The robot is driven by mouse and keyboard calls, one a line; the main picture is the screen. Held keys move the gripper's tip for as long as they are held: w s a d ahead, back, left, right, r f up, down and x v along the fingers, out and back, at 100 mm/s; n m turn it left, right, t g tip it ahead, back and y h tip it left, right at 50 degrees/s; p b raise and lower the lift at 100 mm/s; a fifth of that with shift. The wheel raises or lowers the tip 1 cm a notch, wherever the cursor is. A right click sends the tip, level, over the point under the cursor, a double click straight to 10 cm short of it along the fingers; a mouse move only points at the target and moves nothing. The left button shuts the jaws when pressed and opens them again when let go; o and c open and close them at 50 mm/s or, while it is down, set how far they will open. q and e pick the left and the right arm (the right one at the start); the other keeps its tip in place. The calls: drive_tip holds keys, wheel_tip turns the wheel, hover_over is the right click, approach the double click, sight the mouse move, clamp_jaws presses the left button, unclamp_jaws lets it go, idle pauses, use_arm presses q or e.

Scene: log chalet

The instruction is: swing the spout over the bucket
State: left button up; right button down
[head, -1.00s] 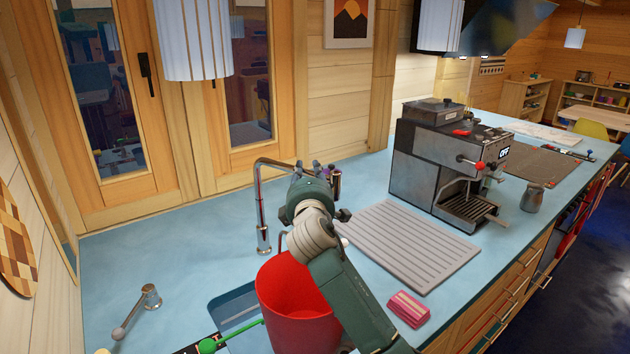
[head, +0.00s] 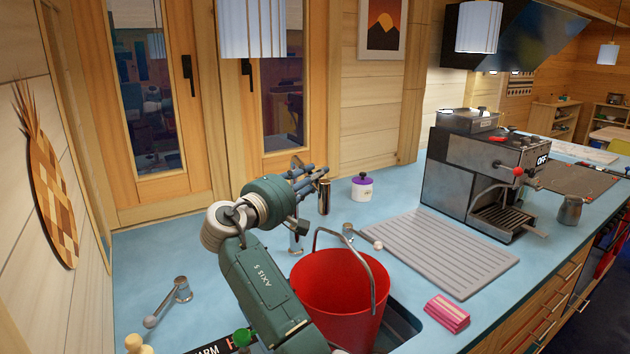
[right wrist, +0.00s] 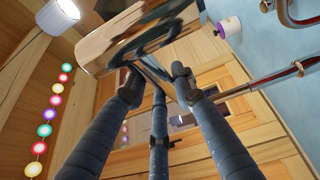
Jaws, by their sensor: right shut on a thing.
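The red bucket (head: 338,290) stands at the sink in the head view, its wire handle raised. The tap's chrome post (head: 296,242) rises from the counter behind and left of the bucket. My right gripper (head: 308,178) is in front of the post's upper part, shut on the spout, and hides most of it. In the right wrist view, the fingers (right wrist: 158,78) close at a shiny tube, seemingly the spout (right wrist: 130,38), which reflects the wood. Whether its outlet is above the bucket cannot be told. My left gripper is not in view.
A grey drain mat (head: 450,250) and a pink sponge (head: 447,313) lie right of the bucket. A coffee machine (head: 485,175) stands farther right. A lever (head: 170,300) is at left.

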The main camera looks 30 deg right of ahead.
drive_tip(key=shift+f, duration=0.1)
drive_tip(key=c, duration=1.4)
unclamp_jaws()
drive_tip(key=v, duration=1.2)
